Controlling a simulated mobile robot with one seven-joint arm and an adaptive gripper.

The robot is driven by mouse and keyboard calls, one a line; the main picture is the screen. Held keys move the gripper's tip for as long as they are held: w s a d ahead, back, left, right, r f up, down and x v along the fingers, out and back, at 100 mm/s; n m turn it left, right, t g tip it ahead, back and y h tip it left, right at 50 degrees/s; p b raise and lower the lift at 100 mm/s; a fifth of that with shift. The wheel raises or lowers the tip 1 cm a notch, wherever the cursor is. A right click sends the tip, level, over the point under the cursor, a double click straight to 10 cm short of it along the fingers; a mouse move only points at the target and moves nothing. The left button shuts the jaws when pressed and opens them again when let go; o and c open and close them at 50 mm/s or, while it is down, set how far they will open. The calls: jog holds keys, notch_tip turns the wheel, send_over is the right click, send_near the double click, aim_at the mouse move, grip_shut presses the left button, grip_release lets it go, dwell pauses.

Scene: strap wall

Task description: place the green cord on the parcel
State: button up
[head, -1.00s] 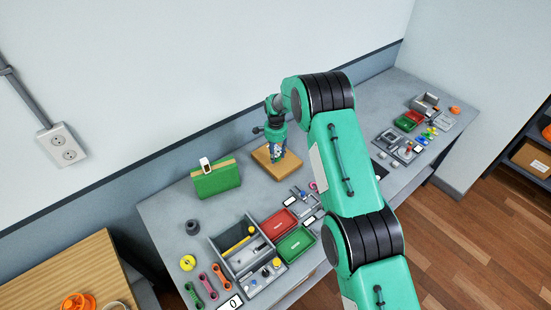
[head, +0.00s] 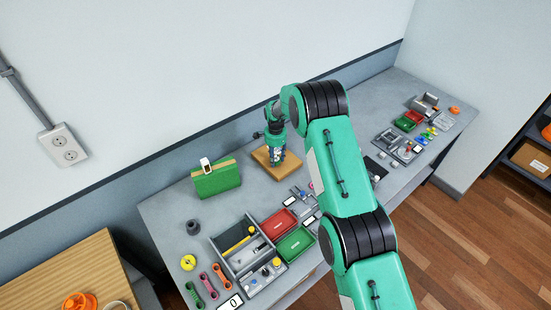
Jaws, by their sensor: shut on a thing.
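The brown parcel (head: 289,166) lies on the grey bench near the wall, in the middle of the head view. My gripper (head: 276,163) points down over it, its tips at or just above the top face; I cannot tell if they touch. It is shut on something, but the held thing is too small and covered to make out. A dark green cord-like piece (head: 194,294) lies at the bench's lower left, beside a pink one (head: 206,284) and an orange-red one (head: 221,277). I cannot tell whether a green cord is in my gripper.
A grey divided tray (head: 233,262), a red tray (head: 279,224) and a green tray (head: 295,243) lie in front. My arm covers part of the bench's middle.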

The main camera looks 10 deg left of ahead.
aim_at(276, 158)
jog(key=shift+f, duration=0.3)
jog(key=o, duration=1.2)
jog(key=shift+c, duration=0.2)
jog(key=shift+r, duration=0.2)
notch_tip(276, 158, up, 12)
jog(key=b, duration=0.1)
dwell(0.6)
